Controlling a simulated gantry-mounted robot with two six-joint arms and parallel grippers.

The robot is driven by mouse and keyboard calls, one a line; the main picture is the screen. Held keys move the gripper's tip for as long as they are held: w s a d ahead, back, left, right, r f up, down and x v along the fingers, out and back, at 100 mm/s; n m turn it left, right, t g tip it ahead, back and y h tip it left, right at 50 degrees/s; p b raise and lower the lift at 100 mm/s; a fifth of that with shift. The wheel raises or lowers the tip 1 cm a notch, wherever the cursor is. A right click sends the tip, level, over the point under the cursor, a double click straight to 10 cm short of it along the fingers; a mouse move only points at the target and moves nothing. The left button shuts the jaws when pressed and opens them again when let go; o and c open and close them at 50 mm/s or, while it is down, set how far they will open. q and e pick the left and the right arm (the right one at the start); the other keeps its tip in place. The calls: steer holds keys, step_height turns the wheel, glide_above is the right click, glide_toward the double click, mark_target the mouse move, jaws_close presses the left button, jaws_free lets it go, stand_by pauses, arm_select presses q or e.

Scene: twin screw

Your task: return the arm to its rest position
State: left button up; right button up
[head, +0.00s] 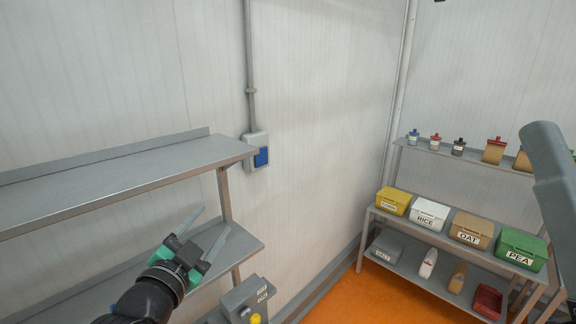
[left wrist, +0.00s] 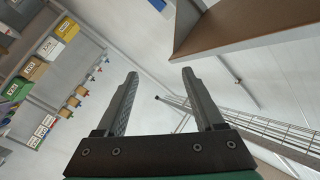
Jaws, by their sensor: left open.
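My left gripper (head: 198,238) is at the lower left of the head view, raised in front of the grey wall shelving. Its two grey fingers are spread apart with nothing between them. The left wrist view also shows both fingers (left wrist: 160,100) apart and empty. A grey arm link of mine shows at the right edge of the head view. My right gripper does not show in either view.
Grey shelves (head: 110,165) stand close by the left arm. A blue-fronted wall box (head: 257,153) hangs beside them, and a grey control box with a yellow button (head: 255,318) is below. A rack at right holds lidded bins, such as RICE (head: 428,213) and PEA (head: 520,250). Orange floor (head: 375,295) is clear.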

arm_select(q)
steer(key=s+a+r+n+t+y, duration=0.1)
steer(key=s+r+n+t, duration=0.8)
steer(key=s+r, duration=1.4)
steer(key=shift+s+a+r+n+t, duration=0.4)
steer(key=shift+s+a, duration=0.3)
steer(key=shift+s, duration=0.1)
